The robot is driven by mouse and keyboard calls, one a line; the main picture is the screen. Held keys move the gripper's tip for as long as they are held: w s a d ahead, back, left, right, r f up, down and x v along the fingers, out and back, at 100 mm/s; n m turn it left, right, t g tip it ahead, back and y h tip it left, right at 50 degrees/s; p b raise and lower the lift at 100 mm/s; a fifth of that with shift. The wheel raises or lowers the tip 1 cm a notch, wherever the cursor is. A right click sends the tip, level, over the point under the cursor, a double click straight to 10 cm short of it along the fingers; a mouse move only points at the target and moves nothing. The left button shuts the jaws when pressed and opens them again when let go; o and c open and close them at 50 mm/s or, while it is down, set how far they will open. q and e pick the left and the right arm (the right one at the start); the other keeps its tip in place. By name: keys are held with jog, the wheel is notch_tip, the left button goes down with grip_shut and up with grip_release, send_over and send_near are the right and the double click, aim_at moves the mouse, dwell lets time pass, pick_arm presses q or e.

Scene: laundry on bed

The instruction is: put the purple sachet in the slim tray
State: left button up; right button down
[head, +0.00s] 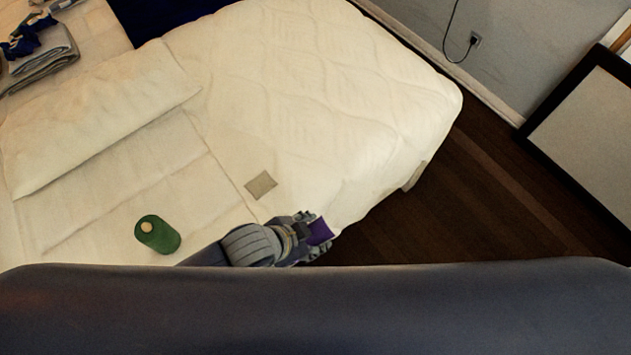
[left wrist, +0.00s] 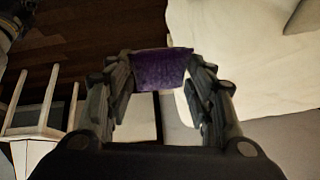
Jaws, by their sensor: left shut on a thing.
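The purple sachet (head: 320,231) is held in my left gripper (head: 312,232), near the front edge of the bed in the head view. In the left wrist view the sachet (left wrist: 162,70) spans the gap between the two fingers of the left gripper (left wrist: 162,80), which is shut on it. A small flat grey-beige square (head: 261,185) lies on the bed, up and left of the gripper; I cannot tell what it is. I cannot make out a slim tray in either view. My right gripper does not show.
Folded cloths (head: 40,50) lie at the far left. Dark wooden floor (head: 440,200) is right of the bed. A pale stool-like piece (left wrist: 45,115) shows in the left wrist view.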

pick_arm(q)
jog(key=shift+w, duration=0.15)
jog(key=p, duration=0.1)
send_near(318, 181)
jog(key=shift+w+d+f, duration=0.25)
jog(key=shift+d+f, duration=0.1)
jog(key=shift+d, duration=0.25)
jog(key=shift+w+d+f, duration=0.25)
jog(key=shift+d+f, duration=0.15)
jog(key=shift+d, duration=0.25)
jog(key=shift+w, duration=0.65)
notch_tip(318, 181, down, 2)
jog(key=shift+s+f+p, duration=0.15)
jog(key=shift+f+p, duration=0.1)
jog(key=shift+p, duration=0.45)
jog(key=shift+f, duration=0.4)
jog(key=shift+f, duration=0.2)
jog(key=o, duration=0.9)
jog(key=shift+c, duration=0.2)
